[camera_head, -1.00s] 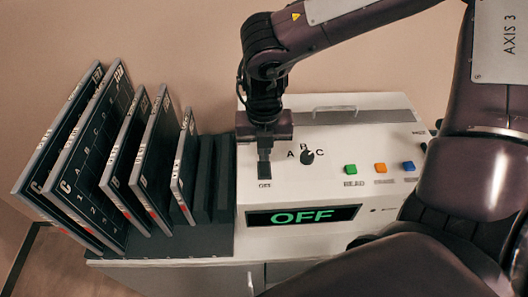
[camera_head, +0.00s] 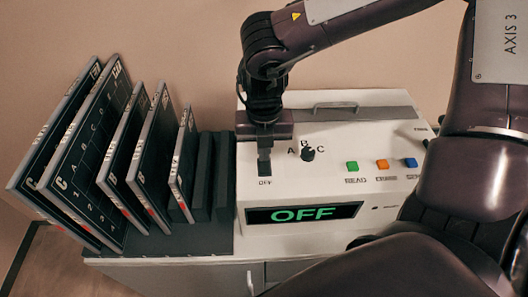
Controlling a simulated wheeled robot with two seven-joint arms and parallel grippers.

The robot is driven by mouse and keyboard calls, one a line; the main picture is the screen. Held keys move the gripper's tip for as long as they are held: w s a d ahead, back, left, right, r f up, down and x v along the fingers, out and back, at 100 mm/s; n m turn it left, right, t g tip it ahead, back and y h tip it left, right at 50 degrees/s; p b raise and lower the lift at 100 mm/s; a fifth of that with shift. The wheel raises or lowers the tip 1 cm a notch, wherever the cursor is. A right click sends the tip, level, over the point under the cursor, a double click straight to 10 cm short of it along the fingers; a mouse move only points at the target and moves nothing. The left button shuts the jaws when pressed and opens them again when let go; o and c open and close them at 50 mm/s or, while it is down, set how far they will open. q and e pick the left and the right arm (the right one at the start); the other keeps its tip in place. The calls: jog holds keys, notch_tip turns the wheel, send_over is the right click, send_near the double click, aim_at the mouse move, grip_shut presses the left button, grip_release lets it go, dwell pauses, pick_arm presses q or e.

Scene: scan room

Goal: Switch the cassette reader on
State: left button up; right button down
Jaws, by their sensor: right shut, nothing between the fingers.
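The white cassette reader (camera_head: 340,150) stands on a cabinet, and its display (camera_head: 303,213) reads OFF in green. My right gripper (camera_head: 264,166) points down over the left end of the reader's top panel. It is shut and empty, with its fingertips just above an OFF label (camera_head: 265,182) and at or very near the panel. The switch there is hidden behind the fingers, and I cannot tell whether they touch it. To the right are a black A-B-C knob (camera_head: 307,153) and green (camera_head: 352,166), orange (camera_head: 382,164) and blue (camera_head: 411,163) buttons. My left gripper is not in view.
A dark rack (camera_head: 190,240) with several upright dark cassettes (camera_head: 80,150) stands left of the reader. A handle (camera_head: 336,108) rises at the reader's back. My right arm covers the reader's right end. A beige wall is behind.

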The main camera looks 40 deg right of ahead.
jog(key=shift+f+b, duration=0.4)
jog(key=shift+r+p, duration=1.9)
jog(key=shift+r, duration=1.65)
